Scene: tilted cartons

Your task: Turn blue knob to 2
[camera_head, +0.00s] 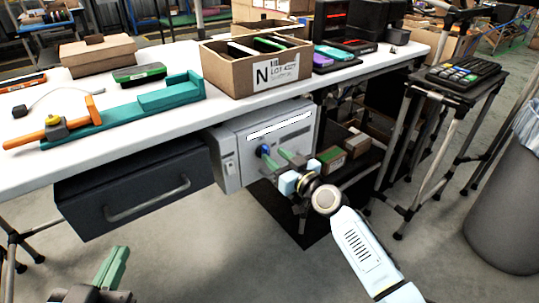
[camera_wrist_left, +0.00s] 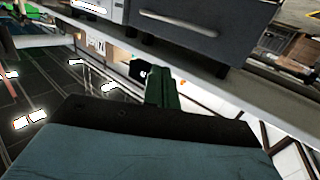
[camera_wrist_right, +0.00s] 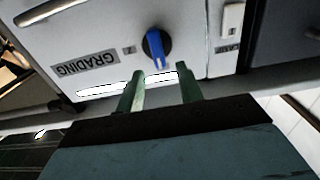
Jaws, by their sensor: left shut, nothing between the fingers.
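The blue knob (camera_head: 264,150) sits on the front of a grey control box (camera_head: 228,161) under the table. In the right wrist view the blue knob (camera_wrist_right: 155,47) is on a dark round base, beside a label reading "GRADING" (camera_wrist_right: 85,64). My right gripper (camera_head: 284,163) is just in front of the knob. Its two green fingers (camera_wrist_right: 161,82) are apart with nothing between them, and the knob lies just beyond their tips. My left gripper (camera_head: 121,252) is low at the left, shut and empty, away from the box.
A dark drawer (camera_head: 140,192) with a handle hangs left of the box. On the white table (camera_head: 200,108) are a carton marked "N LOT" (camera_head: 258,70), a teal fixture (camera_head: 130,112) and an orange tool. Shelves with cartons stand right of the box. The floor in front is clear.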

